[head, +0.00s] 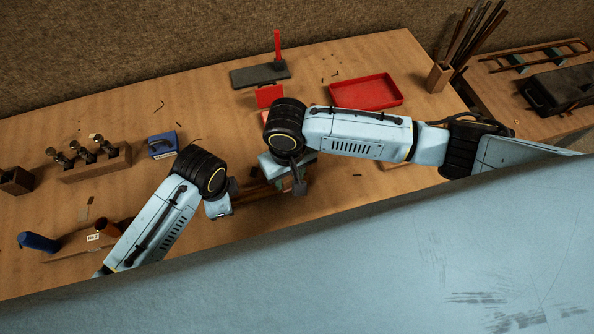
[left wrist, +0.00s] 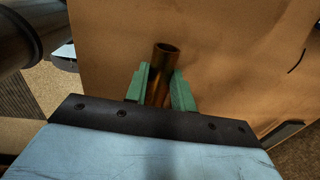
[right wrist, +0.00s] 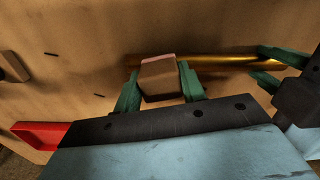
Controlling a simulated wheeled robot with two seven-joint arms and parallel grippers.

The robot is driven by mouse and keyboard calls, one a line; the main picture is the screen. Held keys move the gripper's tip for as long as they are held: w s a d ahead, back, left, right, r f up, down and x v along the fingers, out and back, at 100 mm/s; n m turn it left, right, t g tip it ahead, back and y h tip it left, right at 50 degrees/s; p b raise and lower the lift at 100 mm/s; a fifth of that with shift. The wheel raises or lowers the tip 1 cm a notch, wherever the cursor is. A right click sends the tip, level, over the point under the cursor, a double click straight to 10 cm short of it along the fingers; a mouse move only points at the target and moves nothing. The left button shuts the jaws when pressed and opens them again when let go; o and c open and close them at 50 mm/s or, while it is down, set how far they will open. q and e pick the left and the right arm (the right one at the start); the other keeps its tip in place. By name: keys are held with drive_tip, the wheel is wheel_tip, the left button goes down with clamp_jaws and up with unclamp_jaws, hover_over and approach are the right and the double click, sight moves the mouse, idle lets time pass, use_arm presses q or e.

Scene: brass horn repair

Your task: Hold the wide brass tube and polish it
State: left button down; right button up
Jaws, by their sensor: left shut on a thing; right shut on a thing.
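The wide brass tube (left wrist: 166,52) stands out between the green fingers of my left gripper (left wrist: 160,76), which is shut on it. In the right wrist view the tube (right wrist: 222,62) lies lengthwise above the wooden table, with my left gripper (right wrist: 268,68) at its right part. My right gripper (right wrist: 158,78) is shut on a brown block with a pinkish edge (right wrist: 160,84). The block is at the tube's left part; whether it touches the tube I cannot tell. In the head view my arms largely hide the tube, and my right gripper (head: 292,174) is near mid-table.
A red tray (head: 366,91) and a dark plate with a red upright (head: 259,75) stand at the back. A wooden block with metal pieces (head: 96,165), a blue tool (head: 162,145) and a blue-handled tool (head: 38,242) lie left. A rod holder (head: 439,77) stands right.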

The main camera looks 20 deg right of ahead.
drive_tip(key=shift+a+f, duration=0.1)
drive_tip(key=shift+a, duration=1.85)
drive_tip(key=shift+s, duration=0.1)
wheel_tip(320, 180, up, 6)
wheel_tip(320, 180, up, 3)
drive_tip(key=shift+r, duration=0.1)
idle(0.3)
drive_tip(key=shift+f, duration=3.55)
